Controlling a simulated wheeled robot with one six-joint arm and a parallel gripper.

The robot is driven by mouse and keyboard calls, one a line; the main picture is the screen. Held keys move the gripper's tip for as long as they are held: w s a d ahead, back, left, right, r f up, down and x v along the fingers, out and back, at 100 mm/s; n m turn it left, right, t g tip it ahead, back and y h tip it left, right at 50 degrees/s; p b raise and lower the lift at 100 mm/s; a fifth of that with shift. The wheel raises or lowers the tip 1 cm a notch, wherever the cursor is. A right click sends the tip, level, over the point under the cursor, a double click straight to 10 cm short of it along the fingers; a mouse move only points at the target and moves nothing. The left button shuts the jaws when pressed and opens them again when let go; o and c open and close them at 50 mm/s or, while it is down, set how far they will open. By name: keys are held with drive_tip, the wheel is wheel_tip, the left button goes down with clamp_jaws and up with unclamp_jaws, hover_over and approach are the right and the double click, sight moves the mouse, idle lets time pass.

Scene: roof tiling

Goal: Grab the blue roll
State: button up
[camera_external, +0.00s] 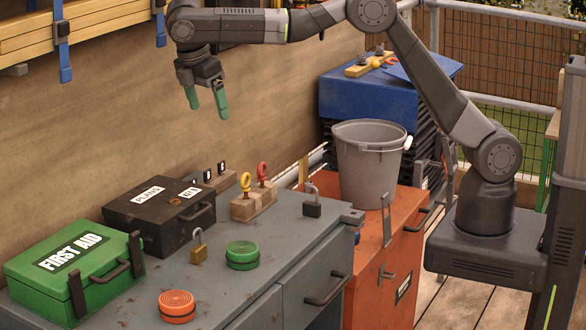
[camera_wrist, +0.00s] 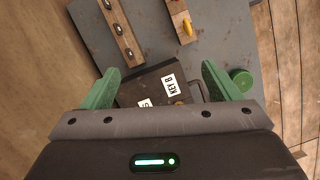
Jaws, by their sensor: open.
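My gripper (camera_external: 207,104) is open and empty, high above the grey workbench, with its green fingers pointing down. In the wrist view my gripper (camera_wrist: 161,80) spans the black case below. No whole blue roll shows clearly. A small blue thing (camera_external: 357,237) peeks out on the orange cabinet, beside the grey bench's corner; most of it is hidden and I cannot tell if it is a roll. A green roll (camera_external: 242,255) and an orange roll (camera_external: 177,306) lie flat on the bench. The green roll also shows right of my fingers in the wrist view (camera_wrist: 242,79).
The grey bench (camera_external: 300,232) carries a green first aid box (camera_external: 75,270), a black case (camera_external: 160,213), padlocks and wooden blocks with a yellow (camera_external: 246,181) and a red ring (camera_external: 262,170). A grey bucket (camera_external: 368,165) stands on the orange cabinet (camera_external: 385,270).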

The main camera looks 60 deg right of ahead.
drive_tip(key=s+d+m+y+b, duration=0.1)
drive_tip(key=s+d+m+b, duration=0.1)
drive_tip(key=d, duration=1)
drive_tip(key=s+d+m+y+b, duration=0.1)
drive_tip(key=s+d+m+b, duration=0.1)
drive_tip(key=d, duration=1)
drive_tip(key=s+d+f+m+t+b, duration=0.1)
drive_tip(key=s+d+f+m+b, duration=0.3)
drive_tip(key=s+d, duration=1.1)
drive_tip(key=shift+y, duration=0.4)
drive_tip(key=f, duration=1.1)
drive_tip(key=w+f, duration=0.1)
drive_tip(key=f, duration=1)
drive_tip(key=w+f, duration=0.1)
drive_tip(key=f, duration=1.1)
drive_tip(key=shift+w+d+f, duration=0.1)
drive_tip(key=shift+w+f, duration=0.05)
drive_tip(key=shift+f, duration=0.85)
drive_tip(key=shift+w+d+f, duration=0.1)
drive_tip(key=shift+w+f, duration=0.1)
drive_tip(key=shift+f, duration=0.8)
drive_tip(key=shift+w+d+f, duration=0.1)
drive_tip(key=shift+w+f, duration=0.05)
drive_tip(key=shift+f, duration=0.85)
drive_tip(key=c, duration=1.1)
drive_tip(key=shift+r, duration=0.15)
